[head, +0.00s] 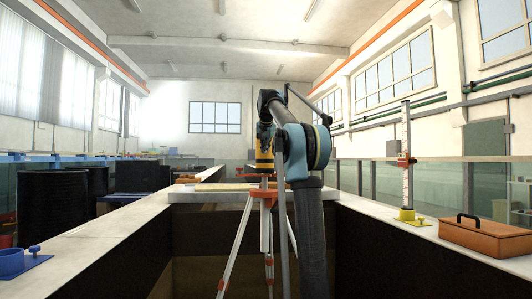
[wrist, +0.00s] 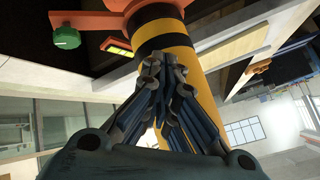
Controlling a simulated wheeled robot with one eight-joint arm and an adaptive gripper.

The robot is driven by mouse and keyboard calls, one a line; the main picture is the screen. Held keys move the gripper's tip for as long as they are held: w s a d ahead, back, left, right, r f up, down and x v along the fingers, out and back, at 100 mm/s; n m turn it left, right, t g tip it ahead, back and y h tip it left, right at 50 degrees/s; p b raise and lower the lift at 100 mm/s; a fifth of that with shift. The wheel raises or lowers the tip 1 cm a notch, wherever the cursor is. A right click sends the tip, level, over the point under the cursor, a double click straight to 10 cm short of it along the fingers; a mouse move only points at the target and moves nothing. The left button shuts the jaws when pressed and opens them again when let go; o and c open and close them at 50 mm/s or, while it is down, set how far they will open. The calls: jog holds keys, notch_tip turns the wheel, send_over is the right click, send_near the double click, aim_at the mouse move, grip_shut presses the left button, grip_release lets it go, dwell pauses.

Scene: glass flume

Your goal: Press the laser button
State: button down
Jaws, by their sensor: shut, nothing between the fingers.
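A yellow cylinder with black bands, which looks like the laser (head: 264,160), stands upright on an orange-topped tripod (head: 268,191) in the head view. In the wrist view the laser (wrist: 190,63) runs behind my fingers, and the orange tripod head (wrist: 95,18) is at the top. My gripper (wrist: 163,62) is shut and empty, its fingertips in front of the laser's banded side. I cannot tell whether they touch it. In the head view my gripper (head: 265,132) is small and dark at the laser's top. I cannot make out a laser button; the fingers cover part of the laser.
A green knob (wrist: 67,38) and a small yellow-green strip (wrist: 117,47) sit near the tripod head. A brown case (head: 488,235) and a red-and-white staff on a yellow base (head: 406,165) stand on the right ledge. A blue clamp-like part (head: 20,262) lies on the left ledge.

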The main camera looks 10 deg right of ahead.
jog(key=shift+s, duration=0.4)
jog(key=shift+s, duration=0.1)
jog(key=shift+s, duration=2.9)
jog(key=s+d+f+n+g+y, duration=0.1)
jog(key=s+f+n+g, duration=0.5)
jog(key=s+f, duration=4.7)
notch_tip(320, 180, down, 4)
jog(key=n, duration=0.2)
jog(key=shift+s+n+g, duration=0.2)
jog(key=shift+n+g, duration=0.1)
jog(key=shift+n, duration=0.1)
jog(key=shift+d, duration=0.1)
